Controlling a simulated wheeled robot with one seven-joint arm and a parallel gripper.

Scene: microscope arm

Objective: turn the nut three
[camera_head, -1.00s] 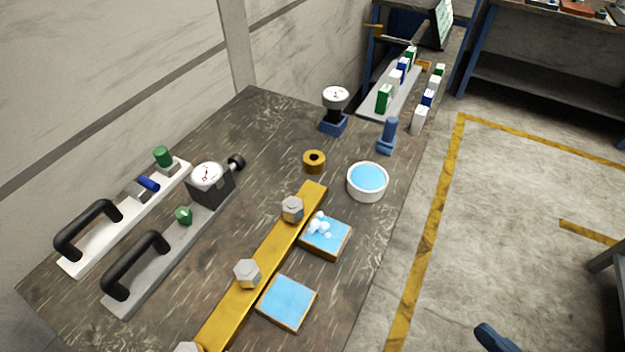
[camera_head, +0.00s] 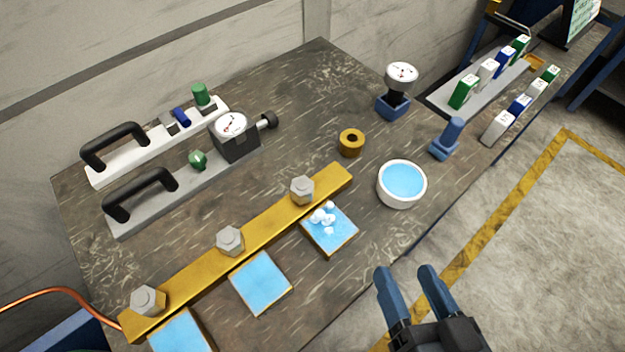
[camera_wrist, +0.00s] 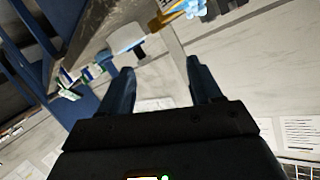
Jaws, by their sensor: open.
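Three grey hex nuts stand in a row on a yellow bar on the table in the head view: a near-left nut (camera_head: 148,300), a middle nut (camera_head: 230,240) and a far-right nut (camera_head: 302,190). No label shows which of them is nut three. My gripper (camera_head: 408,275) is open and empty, with two blue fingers. It is at the lower right, beyond the table's right edge, apart from the nuts and the yellow bar (camera_head: 265,222). In the wrist view the open fingers (camera_wrist: 158,85) hold nothing.
Blue square pads (camera_head: 262,283) lie along the bar; one has white foam (camera_head: 322,216). A white bowl (camera_head: 402,184), a brass ring (camera_head: 351,142), a blue stand (camera_head: 447,140) and a gauge (camera_head: 400,85) stand behind. Two handled fixtures (camera_head: 140,195) are at left.

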